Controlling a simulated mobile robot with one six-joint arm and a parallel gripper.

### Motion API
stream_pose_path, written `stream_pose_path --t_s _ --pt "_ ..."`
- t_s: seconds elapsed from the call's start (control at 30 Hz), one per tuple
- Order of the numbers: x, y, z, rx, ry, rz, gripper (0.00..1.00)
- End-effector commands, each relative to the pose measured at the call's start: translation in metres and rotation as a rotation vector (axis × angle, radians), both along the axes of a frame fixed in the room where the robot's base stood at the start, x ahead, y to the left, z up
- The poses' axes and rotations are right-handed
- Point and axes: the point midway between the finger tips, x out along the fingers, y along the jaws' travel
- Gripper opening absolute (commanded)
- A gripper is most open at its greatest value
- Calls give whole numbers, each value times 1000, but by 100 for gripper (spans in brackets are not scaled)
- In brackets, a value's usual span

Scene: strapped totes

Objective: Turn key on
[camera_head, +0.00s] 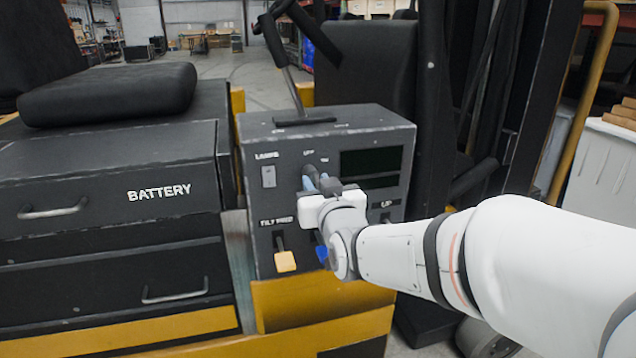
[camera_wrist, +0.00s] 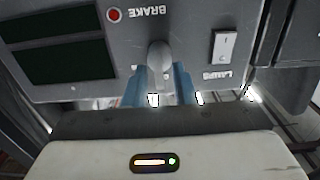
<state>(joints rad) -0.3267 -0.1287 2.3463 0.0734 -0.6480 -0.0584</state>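The key (camera_head: 308,169) is a dark grey knob on the front of the grey control box (camera_head: 255,143), below the OFF label. In the wrist view, which shows the panel upside down, the key (camera_wrist: 159,56) stands in the middle between my two blue fingertips. My gripper (camera_head: 319,183) is at the key from the front, and its fingers (camera_wrist: 160,80) lie one on each side of it. The fingers stay apart, with a narrow gap seen beside the key; firm contact is not visible. My gripper's body hides part of the panel in the head view.
A LAMPS switch (camera_head: 268,177) is left of the key and a dark display (camera_head: 371,162) right of it. Below are a yellow lever (camera_head: 285,261) and a blue lever (camera_head: 322,254). A tall lever (camera_head: 292,90) rises from the box top. BATTERY drawers (camera_head: 110,190) stand left.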

Motion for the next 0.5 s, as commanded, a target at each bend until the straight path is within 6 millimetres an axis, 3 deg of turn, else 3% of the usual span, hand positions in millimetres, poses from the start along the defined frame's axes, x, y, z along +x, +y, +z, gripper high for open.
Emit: stream_pose_path --t_s 0.27,0.5 --pt "0 0 0 0 0 -1 1" --pt "0 2 0 -1 0 -1 0"
